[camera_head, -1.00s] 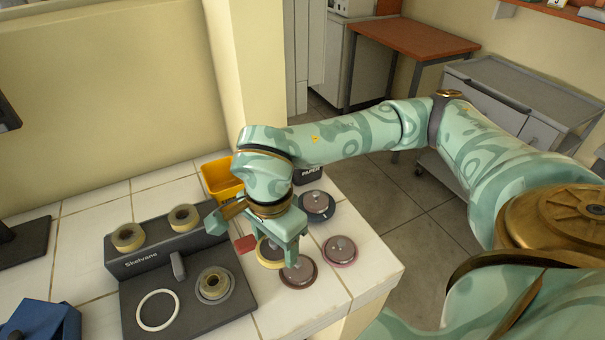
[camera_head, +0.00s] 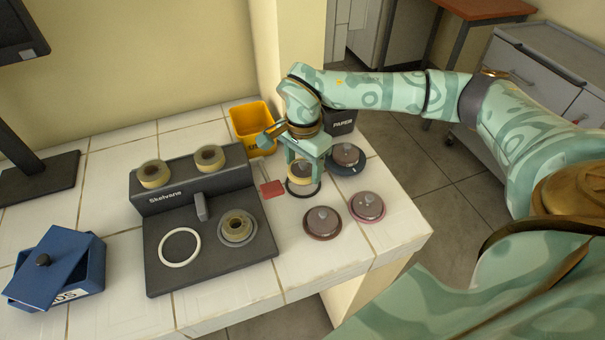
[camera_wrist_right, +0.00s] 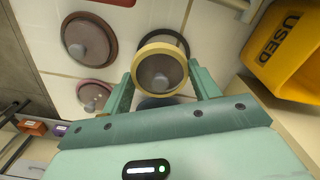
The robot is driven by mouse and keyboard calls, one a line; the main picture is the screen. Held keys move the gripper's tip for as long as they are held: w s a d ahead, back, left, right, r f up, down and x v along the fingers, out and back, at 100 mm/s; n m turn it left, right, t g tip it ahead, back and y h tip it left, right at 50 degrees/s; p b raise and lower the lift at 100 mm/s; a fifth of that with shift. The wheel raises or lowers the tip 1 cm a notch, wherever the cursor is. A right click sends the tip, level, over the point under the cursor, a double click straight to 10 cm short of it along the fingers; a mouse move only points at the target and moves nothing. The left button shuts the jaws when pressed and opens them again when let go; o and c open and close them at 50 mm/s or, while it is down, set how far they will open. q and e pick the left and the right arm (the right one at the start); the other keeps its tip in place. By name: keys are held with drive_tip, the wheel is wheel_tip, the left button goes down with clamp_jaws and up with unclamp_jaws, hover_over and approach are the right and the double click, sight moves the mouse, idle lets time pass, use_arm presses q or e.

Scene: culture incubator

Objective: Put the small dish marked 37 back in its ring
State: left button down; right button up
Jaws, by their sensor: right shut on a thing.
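My right gripper (camera_head: 304,164) is shut on a small dish with a yellow rim (camera_head: 300,173), which also shows between the fingers in the right wrist view (camera_wrist_right: 160,70). The dish is over a dark ring (camera_head: 317,193) on the white tiled counter; the head view shows part of that ring below it. I cannot read a number on the dish. Three other lidded dishes sit nearby: one with a dark red rim (camera_head: 322,222), one with a mauve rim (camera_head: 367,206) and one with a dark blue rim (camera_head: 346,156). My left gripper is out of view.
A dark device marked Skelvane (camera_head: 160,272) with a white ring (camera_head: 165,255) stands left. A red square (camera_head: 272,189) lies by the gripper. A yellow bin (camera_head: 252,122) and a black PAPER bin (camera_head: 342,122) stand behind. A blue box (camera_head: 92,272) is far left.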

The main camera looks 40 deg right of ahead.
sight(303, 174)
drive_tip(key=shift+w+d+f, duration=0.1)
drive_tip(key=shift+w+f, duration=0.05)
drive_tip(key=shift+f, duration=0.2)
wheel_tip(303, 174, down, 4)
drive_tip(key=shift+w+d+r+b, duration=0.1)
drive_tip(key=shift+r+b, duration=0.15)
drive_tip(key=shift+b, duration=0.5)
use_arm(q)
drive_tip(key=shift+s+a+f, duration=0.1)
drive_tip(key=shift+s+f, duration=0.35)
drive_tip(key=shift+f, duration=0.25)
use_arm(e)
drive_tip(key=shift+r, duration=0.15)
drive_tip(key=o, duration=1.1)
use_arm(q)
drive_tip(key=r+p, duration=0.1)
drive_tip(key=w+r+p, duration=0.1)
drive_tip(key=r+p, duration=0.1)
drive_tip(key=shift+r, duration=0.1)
use_arm(e)
wheel_tip(303, 174, up, 12)
drive_tip(key=shift+r, duration=0.1)
